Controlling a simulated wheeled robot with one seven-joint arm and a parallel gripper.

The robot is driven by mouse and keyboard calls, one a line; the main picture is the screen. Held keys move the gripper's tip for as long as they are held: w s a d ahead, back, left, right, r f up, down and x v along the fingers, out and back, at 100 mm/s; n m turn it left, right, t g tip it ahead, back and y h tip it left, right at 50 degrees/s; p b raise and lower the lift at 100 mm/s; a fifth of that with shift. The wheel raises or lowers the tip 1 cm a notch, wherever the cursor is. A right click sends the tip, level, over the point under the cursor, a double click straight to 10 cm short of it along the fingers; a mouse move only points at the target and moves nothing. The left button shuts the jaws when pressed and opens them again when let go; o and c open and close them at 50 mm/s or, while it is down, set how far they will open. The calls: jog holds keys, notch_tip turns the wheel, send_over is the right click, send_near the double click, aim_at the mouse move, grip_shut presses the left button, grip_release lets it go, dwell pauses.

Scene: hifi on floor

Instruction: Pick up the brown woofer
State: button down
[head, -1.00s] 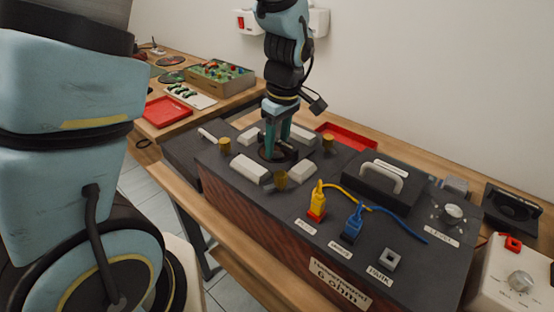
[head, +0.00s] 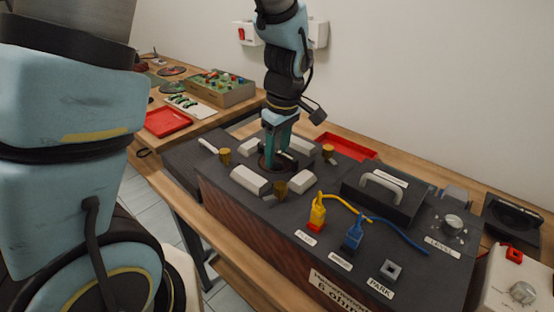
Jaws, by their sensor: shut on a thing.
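My gripper (head: 275,162) points down into the round recess in the top of the dark test box (head: 325,205). Its teal fingers are shut on a dark round thing in the recess, which looks like the woofer (head: 266,165). Only part of its dark rim shows around the fingers, and its brown colour cannot be made out. I cannot tell whether it is clear of the box. Pale blocks (head: 250,180) and brass posts (head: 280,189) stand around the recess.
Yellow (head: 317,210) and blue (head: 353,232) plugs with cables, a black handled case (head: 385,190) and a knob (head: 451,221) are on the box's right part. A black speaker (head: 515,218) stands at far right. Red trays lie behind (head: 347,146) and at left (head: 167,121).

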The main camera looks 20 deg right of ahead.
notch_tip(320, 180, up, 11)
jog(key=shift+b, duration=0.45)
